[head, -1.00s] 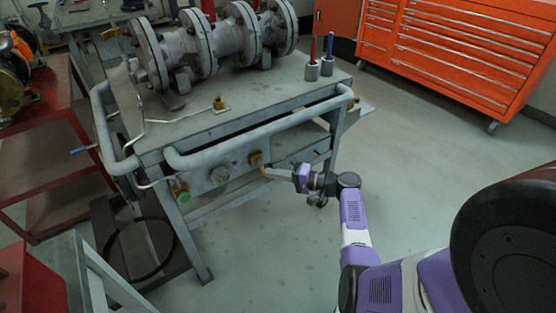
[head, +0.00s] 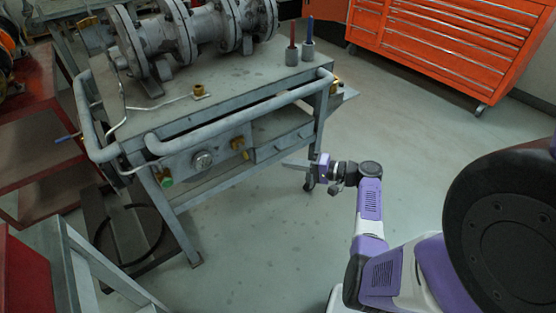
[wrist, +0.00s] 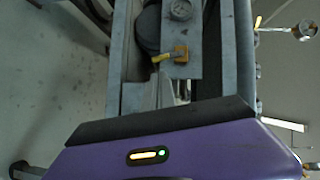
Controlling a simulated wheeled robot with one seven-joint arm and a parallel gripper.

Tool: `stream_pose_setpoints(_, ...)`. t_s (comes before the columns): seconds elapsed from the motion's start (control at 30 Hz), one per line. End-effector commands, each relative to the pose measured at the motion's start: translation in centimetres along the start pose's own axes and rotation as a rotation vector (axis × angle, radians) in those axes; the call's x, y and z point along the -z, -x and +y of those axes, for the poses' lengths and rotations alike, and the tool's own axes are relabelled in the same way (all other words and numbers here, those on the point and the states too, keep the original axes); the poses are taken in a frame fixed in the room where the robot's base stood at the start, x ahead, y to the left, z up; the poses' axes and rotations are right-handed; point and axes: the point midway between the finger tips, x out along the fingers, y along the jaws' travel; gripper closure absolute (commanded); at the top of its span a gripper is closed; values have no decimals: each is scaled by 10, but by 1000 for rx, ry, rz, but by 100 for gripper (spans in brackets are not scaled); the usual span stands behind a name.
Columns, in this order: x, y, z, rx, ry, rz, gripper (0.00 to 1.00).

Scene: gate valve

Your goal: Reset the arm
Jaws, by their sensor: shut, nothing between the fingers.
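My gripper (head: 288,164) is shut and empty. In the head view it points left, at the front right of the grey cart (head: 215,112), with a gap of floor showing around my wrist. In the wrist view the purple gripper body fills the bottom, and its grey fingers (wrist: 163,95) point toward the cart. A yellow-handled fitting (head: 238,144) is on the cart's front panel, left of my gripper and apart from it. The fitting also shows in the wrist view (wrist: 176,54), beyond the fingers. Grey flanged valve piping (head: 190,38) lies on the cart top.
A grey tubular rail (head: 240,115) runs along the cart's front. A round gauge (head: 202,160) and green button (head: 166,181) are on the panel. An orange tool cabinet (head: 440,40) stands behind. A red table (head: 40,150) is at left.

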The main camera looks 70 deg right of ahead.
Motion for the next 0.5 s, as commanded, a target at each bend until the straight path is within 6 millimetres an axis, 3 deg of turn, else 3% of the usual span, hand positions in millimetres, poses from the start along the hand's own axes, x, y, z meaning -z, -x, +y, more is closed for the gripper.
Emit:
stream_pose_setpoints(0.2,0,16,0,0,1,0,100)
stream_pose_setpoints(0.5,0,17,0,0,0,0,100)
